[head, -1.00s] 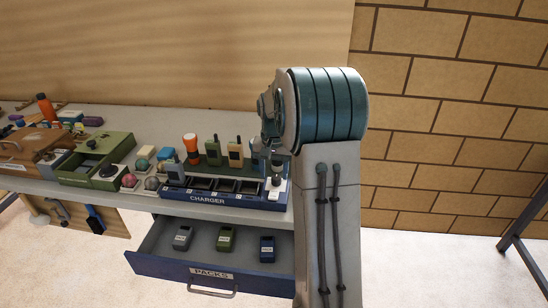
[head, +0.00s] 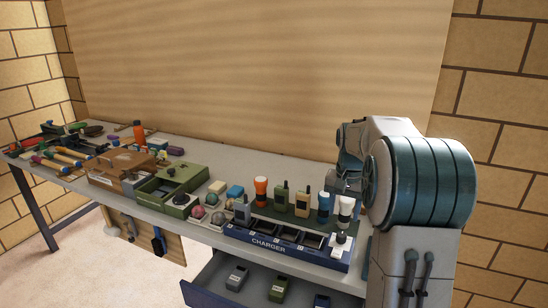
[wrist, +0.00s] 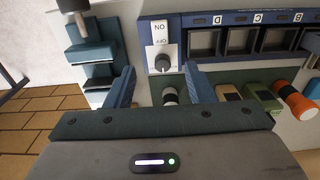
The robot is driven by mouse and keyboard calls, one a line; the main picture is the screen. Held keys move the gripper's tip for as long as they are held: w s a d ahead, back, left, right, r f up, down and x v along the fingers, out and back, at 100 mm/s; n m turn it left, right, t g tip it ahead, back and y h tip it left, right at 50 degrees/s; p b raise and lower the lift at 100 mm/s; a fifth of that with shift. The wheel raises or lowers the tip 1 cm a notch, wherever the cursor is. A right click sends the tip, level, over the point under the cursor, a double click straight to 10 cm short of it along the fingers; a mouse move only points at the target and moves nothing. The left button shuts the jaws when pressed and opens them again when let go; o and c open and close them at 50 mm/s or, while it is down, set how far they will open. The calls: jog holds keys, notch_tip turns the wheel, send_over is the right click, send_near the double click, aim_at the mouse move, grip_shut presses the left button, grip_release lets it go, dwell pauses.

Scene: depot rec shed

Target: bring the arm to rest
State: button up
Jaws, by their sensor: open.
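My gripper (wrist: 162,84) is open in the wrist view, its two blue fingers apart with nothing gripped. It hangs over the right end of the blue charger (head: 265,243), near the charger's ON/OFF switch (wrist: 162,58). A dark-and-pale torch (wrist: 170,96) shows below, between the fingers in the picture; I cannot tell how far under them it is. In the head view my arm (head: 425,185) rises at the right and folds over the bench end, largely hiding the gripper.
Radios and torches, including an orange torch (head: 261,190), stand behind the charger. An open drawer (head: 208,292) with packs juts out below. A green box (head: 172,185), a brown case (head: 110,170) and tools cover the bench leftward. The wall behind is bare.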

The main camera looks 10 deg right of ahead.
jog(key=s+a+r+n+t, duration=0.1)
jog(key=s+a+r+n, duration=0.25)
jog(key=s+a, duration=0.75)
jog(key=s+a+f+n, duration=0.1)
jog(key=s+a+f, duration=0.1)
jog(key=s, duration=0.5)
jog(key=s+a+f+n+t, duration=0.1)
jog(key=s+a+f+n, duration=0.1)
jog(key=s, duration=0.5)
jog(key=shift+s+a+t, duration=0.3)
jog(key=shift+s+a, duration=0.1)
jog(key=shift+n, duration=0.25)
jog(key=shift+c, duration=1.4)
